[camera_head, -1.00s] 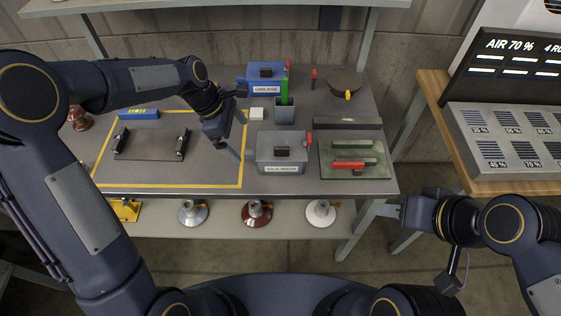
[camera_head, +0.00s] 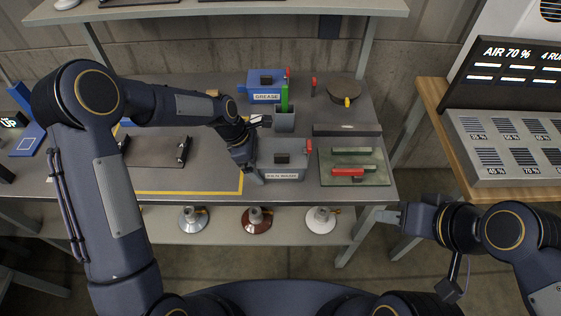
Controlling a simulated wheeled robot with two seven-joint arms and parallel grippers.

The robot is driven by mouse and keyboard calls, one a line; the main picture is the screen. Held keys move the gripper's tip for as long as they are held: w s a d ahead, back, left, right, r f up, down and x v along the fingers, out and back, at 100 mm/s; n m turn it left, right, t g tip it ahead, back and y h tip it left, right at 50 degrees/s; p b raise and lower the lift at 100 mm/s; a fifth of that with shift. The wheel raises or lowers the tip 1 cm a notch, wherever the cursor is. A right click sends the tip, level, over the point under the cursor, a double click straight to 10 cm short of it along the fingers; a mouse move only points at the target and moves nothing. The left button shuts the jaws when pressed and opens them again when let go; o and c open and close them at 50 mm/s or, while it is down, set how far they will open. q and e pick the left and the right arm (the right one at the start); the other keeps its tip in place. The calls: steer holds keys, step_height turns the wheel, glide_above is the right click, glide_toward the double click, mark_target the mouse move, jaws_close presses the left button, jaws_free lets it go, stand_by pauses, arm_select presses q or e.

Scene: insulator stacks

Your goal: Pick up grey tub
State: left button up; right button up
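The grey tub (camera_head: 284,158) is a lidded box with a dark handle on top and a pale label on its front. It stands on the workbench, with a red-handled tool at its right back corner. My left gripper (camera_head: 256,176) points down close to the tub's left side and covers part of its left edge. I cannot tell whether it touches the tub or how far its fingers are apart. My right gripper (camera_head: 382,216) is off the bench's front right corner, away from the tub. Its fingers are seen edge-on.
A blue GREASE box (camera_head: 265,88) and a small grey cup (camera_head: 285,121) with a green item stand behind the tub. A green tray (camera_head: 354,181) with red and green bars lies to its right. The yellow-taped area at left holds a dark plate (camera_head: 153,151).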

mark_target(267, 166)
arm_select(q)
steer(key=c, duration=0.8)
steer(key=shift+r, duration=0.1)
steer(key=shift+w+r, duration=0.1)
steer(key=shift+r, duration=0.45)
step_height(267, 166, up, 2)
steer(key=shift+r, duration=0.1)
steer(key=s+r, duration=0.3)
steer(key=s+r+b, duration=0.1)
steer(key=r, duration=0.1)
steer(key=shift+s+d+r, duration=0.15)
steer(key=shift+s+d, duration=0.2)
steer(key=shift+s, duration=0.05)
steer(key=s+d+r, duration=0.1)
steer(key=s+r, duration=0.3)
steer(key=s, duration=0.5)
steer(key=shift+s+r+b, duration=0.15)
steer(key=shift+r+b, duration=0.05)
steer(key=shift+b, duration=0.25)
